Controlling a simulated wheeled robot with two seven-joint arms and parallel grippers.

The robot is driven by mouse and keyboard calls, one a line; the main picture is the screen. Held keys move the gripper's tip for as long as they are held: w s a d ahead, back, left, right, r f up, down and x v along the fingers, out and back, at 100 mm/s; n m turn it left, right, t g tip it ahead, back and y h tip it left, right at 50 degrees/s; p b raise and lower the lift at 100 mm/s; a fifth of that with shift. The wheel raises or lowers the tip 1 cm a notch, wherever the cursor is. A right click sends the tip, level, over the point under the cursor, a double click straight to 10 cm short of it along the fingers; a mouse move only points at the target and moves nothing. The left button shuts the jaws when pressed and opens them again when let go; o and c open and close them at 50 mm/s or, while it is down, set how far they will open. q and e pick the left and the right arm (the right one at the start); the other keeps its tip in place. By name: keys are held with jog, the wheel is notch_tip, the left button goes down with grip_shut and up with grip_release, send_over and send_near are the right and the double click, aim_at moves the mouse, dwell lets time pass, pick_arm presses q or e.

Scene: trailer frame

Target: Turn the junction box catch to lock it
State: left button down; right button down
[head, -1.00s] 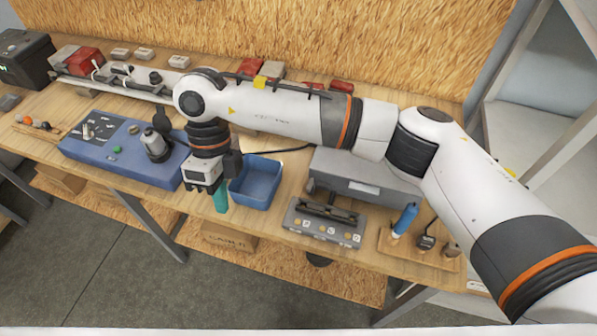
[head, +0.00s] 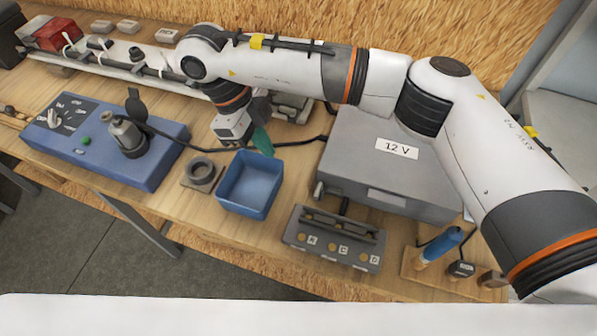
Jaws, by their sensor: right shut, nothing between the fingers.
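My right gripper (head: 264,146) shows its teal fingers shut and empty, above the bench just behind the blue tray. It is tilted, with the fingers pointing to the lower right. A small grey box-like part (head: 291,107) lies behind the gripper, partly hidden by my right arm. It may be the junction box, but I cannot tell, and no catch can be made out on it. The fingers appear apart from it. My left gripper is not in view.
An empty blue tray (head: 233,205), a round grey socket (head: 201,174) and a blue panel with a plug (head: 160,168) stand left. A grey 12 V case (head: 345,165), a key-like rack (head: 296,242) and a tool holder (head: 412,273) stand right. A black cable runs behind the tray.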

aim_at(318, 190)
jog(key=p+x, duration=0.2)
jog(key=x, duration=0.2)
jog(key=p+x, duration=0.2)
jog(key=x, duration=0.2)
jog(key=shift+s+d+f, duration=0.2)
jog(key=shift+s, duration=0.05)
jog(key=d, duration=0.1)
jog(key=d+p, duration=0.1)
jog(key=f+p, duration=0.1)
jog(key=shift+s+d, duration=0.35)
jog(key=shift+d, duration=0.05)
jog(key=shift+s+d+f+p, duration=0.1)
jog(key=shift+s+d+p, duration=0.25)
jog(key=shift+d, duration=0.3)
jog(key=shift+w, duration=0.1)
jog(key=shift+a, duration=0.1)
jog(key=shift+d, duration=0.25)
